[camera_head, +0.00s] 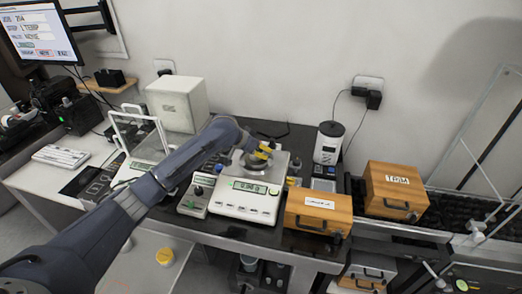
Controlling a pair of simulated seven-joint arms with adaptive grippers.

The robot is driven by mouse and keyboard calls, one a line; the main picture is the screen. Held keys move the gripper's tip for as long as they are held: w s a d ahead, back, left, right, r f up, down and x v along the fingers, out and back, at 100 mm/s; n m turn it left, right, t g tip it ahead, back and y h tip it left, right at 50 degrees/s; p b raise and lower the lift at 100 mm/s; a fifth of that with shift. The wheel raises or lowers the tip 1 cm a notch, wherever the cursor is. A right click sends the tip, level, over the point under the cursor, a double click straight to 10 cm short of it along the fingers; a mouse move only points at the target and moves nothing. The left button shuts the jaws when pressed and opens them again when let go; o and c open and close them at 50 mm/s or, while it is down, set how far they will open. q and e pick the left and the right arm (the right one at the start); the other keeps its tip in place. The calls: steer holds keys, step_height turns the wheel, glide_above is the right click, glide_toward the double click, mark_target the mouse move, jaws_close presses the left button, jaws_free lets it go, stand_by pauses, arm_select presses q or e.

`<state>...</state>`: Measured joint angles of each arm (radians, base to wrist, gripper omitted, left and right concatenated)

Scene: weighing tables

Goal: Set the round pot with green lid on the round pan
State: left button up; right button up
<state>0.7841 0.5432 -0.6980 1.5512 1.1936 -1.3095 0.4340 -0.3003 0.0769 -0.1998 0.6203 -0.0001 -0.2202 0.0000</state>
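My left arm reaches in from the left across the table. My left gripper (264,151), with yellow parts at its tips, is just above and beside the round metal pan (250,163) of the white balance (244,199). Its fingers are too small to tell open from shut. I cannot make out a round pot with green lid at the gripper or on the pan. My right gripper is out of view.
A wooden box (319,211) stands right of the balance, another wooden box (396,190) further right. A small grey device (196,195) is left of the balance. A white-and-black canister (328,143) stands behind.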

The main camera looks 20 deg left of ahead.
arm_select(q)
steer(key=shift+f, duration=0.15)
steer(key=o, duration=1.3)
steer(key=shift+s+f, duration=0.1)
steer(key=shift+f, duration=0.1)
steer(key=shift+r, duration=0.25)
steer(key=v, duration=1.2)
steer(key=shift+d+r, duration=0.1)
steer(key=shift+r, duration=0.1)
